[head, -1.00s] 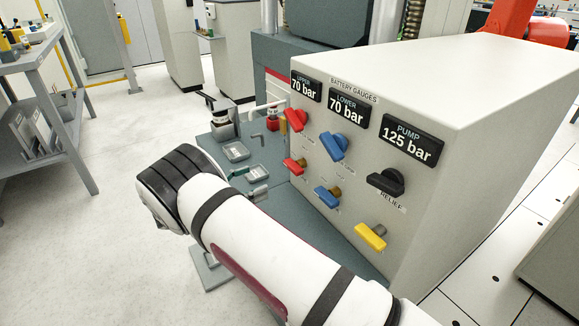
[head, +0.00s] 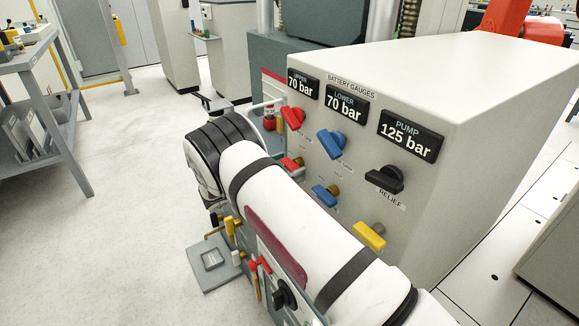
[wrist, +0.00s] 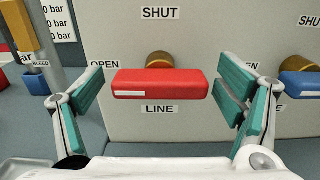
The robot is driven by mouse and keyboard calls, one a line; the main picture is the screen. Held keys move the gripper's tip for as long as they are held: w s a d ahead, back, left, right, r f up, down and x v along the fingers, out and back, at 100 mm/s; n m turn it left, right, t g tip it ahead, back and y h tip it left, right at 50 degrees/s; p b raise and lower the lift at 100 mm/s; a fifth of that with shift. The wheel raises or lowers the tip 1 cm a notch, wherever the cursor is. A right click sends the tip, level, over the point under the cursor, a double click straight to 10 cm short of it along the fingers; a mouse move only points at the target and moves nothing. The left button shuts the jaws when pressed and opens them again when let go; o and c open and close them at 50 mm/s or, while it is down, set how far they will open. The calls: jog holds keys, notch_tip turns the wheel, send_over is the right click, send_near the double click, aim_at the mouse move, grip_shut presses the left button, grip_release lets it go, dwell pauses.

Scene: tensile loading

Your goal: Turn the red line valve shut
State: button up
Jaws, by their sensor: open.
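The red line valve handle (wrist: 160,83) is a flat red bar lying level on a brass stem in the wrist view. SHUT is printed above it, OPEN to its left and LINE below it. My gripper (wrist: 162,90) is open, with one teal-padded finger on each side of the bar and visible gaps to its ends. In the head view a lower red handle (head: 292,163) shows partly behind my arm, and the gripper itself is hidden there.
A blue handle (wrist: 300,84) is to the right, and a yellow handle (wrist: 28,40) stands at the left near a BLEED label. On the cabinet (head: 470,80), an upper red handle (head: 292,118), a black relief knob (head: 385,179) and another yellow handle (head: 369,237) stick out.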

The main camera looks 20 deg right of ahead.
jog(key=shift+d, duration=0.15)
jog(key=shift+c, duration=0.6)
jog(key=c, duration=1)
jog(key=shift+c, duration=0.2)
